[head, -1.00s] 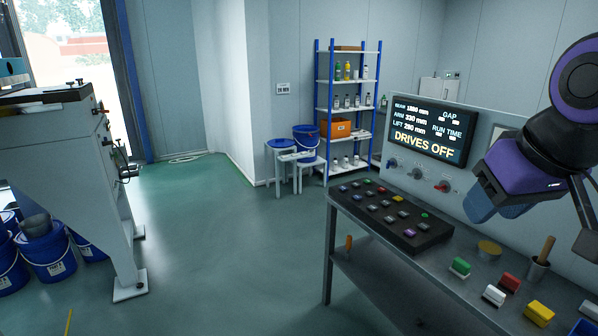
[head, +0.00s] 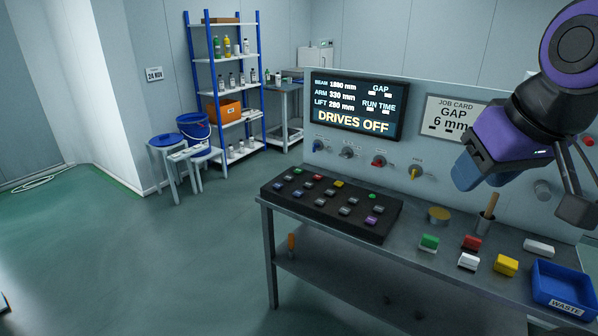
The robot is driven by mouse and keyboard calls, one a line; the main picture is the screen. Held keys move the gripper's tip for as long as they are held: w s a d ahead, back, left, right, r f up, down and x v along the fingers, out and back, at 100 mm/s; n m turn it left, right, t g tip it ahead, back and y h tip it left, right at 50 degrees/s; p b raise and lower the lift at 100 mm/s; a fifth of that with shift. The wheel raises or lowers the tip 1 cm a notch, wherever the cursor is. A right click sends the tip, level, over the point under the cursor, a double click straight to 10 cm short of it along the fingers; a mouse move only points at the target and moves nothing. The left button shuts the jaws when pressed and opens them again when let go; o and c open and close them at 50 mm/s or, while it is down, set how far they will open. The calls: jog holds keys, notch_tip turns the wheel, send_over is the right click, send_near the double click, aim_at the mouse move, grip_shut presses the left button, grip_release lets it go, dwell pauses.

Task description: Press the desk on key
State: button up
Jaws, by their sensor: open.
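The black key panel (head: 330,204) lies on the left part of the metal desk, with rows of small keys in grey, red, blue, yellow and other colours. A green key (head: 372,196) sits near its right end and a purple key (head: 371,220) near its front right corner. The key markings are too small to read, so I cannot tell which is the desk on key. My gripper (head: 575,208) is open at the right edge, partly visible, above the desk and well right of the panel, touching nothing.
A screen (head: 355,107) reading DRIVES OFF and several knobs stand behind the panel. Space above the panel is clear.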

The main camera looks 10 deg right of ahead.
grip_shut()
dwell(1.8)
